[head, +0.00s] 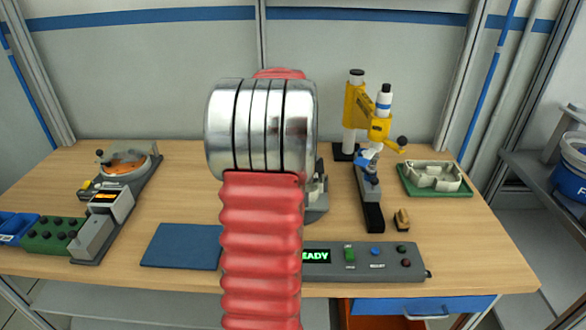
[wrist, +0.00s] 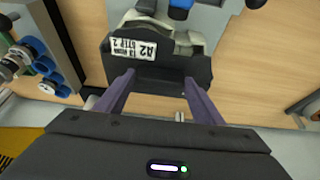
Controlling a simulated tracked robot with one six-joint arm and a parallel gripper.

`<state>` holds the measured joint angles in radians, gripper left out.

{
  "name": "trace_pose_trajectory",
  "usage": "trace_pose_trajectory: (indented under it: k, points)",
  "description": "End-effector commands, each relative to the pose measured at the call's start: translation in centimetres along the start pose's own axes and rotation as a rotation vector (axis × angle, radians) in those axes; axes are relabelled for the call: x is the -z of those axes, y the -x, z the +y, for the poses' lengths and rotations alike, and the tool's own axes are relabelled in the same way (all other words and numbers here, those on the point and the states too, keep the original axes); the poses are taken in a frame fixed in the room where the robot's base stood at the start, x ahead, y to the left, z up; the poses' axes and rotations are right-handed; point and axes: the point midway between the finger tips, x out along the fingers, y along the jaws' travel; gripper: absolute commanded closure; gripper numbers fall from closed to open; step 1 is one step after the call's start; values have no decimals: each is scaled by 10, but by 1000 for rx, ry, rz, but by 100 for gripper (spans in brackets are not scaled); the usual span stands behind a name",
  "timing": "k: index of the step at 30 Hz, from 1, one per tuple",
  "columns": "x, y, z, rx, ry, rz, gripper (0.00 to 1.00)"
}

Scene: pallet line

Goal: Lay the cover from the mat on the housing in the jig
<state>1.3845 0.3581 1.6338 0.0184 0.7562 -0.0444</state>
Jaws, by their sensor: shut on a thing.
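In the wrist view, my gripper (wrist: 160,98) has its two purple fingers closed on the sides of a dark box-shaped part with a white printed label, which looks like the cover (wrist: 150,70). It is held up in front of the camera. Beyond it is a grey metal fixture (wrist: 185,25), probably the jig, partly covered by the held part. In the head view, my arm hides the gripper and the held part. A grey fixture (head: 319,200) shows only at its edge behind the arm; I cannot make out the housing. The blue mat (head: 182,246) is bare where it shows.
A control box (head: 363,262) reading "READY" stands at the front. A yellow microscope-like stand (head: 357,105) is behind. A pale open-topped piece (head: 433,174) sits on a green mat (head: 470,193) at right.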

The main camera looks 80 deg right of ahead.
Motion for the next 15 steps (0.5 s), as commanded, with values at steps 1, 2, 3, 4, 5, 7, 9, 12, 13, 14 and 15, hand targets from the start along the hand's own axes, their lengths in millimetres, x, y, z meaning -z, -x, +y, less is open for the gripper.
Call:
trace_pose_trajectory:
  k: [1, 2, 3, 4, 5, 7, 9, 12, 13, 14, 15]
  points:
    - [-3, -6, 0, 0, 0, -2, 66]
    - [-4, -9, 0, 0, 0, -3, 66]
    - [-7, -14, 0, 0, 0, -4, 66]
    - [-8, -18, 0, 0, 0, -4, 66]
    - [-10, -22, 0, 0, 0, -4, 66]
    - [-12, -28, 0, 0, 0, -3, 66]
    - [-13, -30, 0, 0, 0, -1, 66]
    - [-13, -31, 0, 0, 0, 0, 66]
    - [-13, -31, 0, 0, 0, 0, 66]
    - [-13, -31, 0, 0, 0, 0, 66]
    - [-13, -31, 0, 0, 0, 0, 66]
